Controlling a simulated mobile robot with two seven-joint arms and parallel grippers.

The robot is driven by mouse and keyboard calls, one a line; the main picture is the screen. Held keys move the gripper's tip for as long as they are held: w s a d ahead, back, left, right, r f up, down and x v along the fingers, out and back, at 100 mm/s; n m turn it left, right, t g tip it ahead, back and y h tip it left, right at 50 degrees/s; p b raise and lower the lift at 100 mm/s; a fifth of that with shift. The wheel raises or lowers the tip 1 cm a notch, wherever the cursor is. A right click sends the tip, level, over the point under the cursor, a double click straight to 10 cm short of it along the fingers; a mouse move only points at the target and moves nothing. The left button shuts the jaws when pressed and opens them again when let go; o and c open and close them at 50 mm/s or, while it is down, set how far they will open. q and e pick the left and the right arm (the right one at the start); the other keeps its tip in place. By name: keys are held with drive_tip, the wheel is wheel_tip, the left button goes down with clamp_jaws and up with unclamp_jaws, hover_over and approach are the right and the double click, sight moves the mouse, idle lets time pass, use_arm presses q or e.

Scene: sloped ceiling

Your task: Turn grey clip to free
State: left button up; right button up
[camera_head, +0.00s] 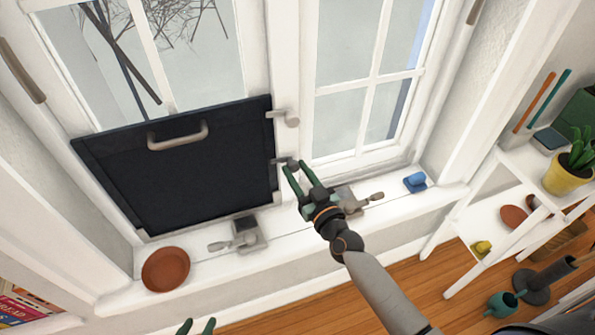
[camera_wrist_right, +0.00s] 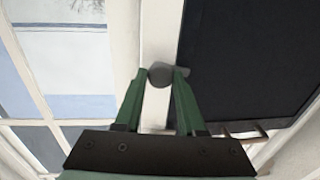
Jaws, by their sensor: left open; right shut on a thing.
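A dark panel (camera_head: 180,165) with a grey handle (camera_head: 178,136) covers the lower part of the left window. Two grey clips sit on the frame at its right edge: an upper one (camera_head: 287,117) and a lower one (camera_head: 281,161). My right gripper (camera_head: 297,166) is at the lower clip, its green fingers pointing at the window. In the right wrist view the fingertips close on both sides of the clip's round grey knob (camera_wrist_right: 160,74). My left gripper (camera_head: 196,327) shows only as green fingertips at the bottom edge, apart and empty.
The white sill holds a brown dish (camera_head: 166,269), two grey metal devices with levers (camera_head: 246,234) (camera_head: 350,201), and a blue object (camera_head: 414,183). A white shelf (camera_head: 480,215) with a yellow plant pot (camera_head: 567,174) stands at right.

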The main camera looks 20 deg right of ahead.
clamp_jaws()
drive_tip(key=shift+m, duration=0.3)
drive_tip(key=shift+f+m, duration=0.1)
drive_tip(key=shift+m, duration=0.4)
drive_tip(key=m+b, duration=0.1)
drive_tip(key=m, duration=0.5)
drive_tip(key=shift+f+t+h+b, duration=0.1)
drive_tip(key=shift+t+h+b, duration=0.2)
drive_tip(key=shift+t+b, duration=0.1)
drive_tip(key=m, duration=0.2)
drive_tip(key=shift+m, duration=0.3)
drive_tip(key=m+b, duration=0.1)
drive_tip(key=m, duration=0.1)
drive_tip(key=shift+m+t+h, duration=0.3)
drive_tip(key=shift+m, duration=0.1)
drive_tip(key=shift+a+m+h, duration=0.1)
drive_tip(key=shift+m+h, duration=0.2)
drive_tip(key=shift+m, duration=1.8)
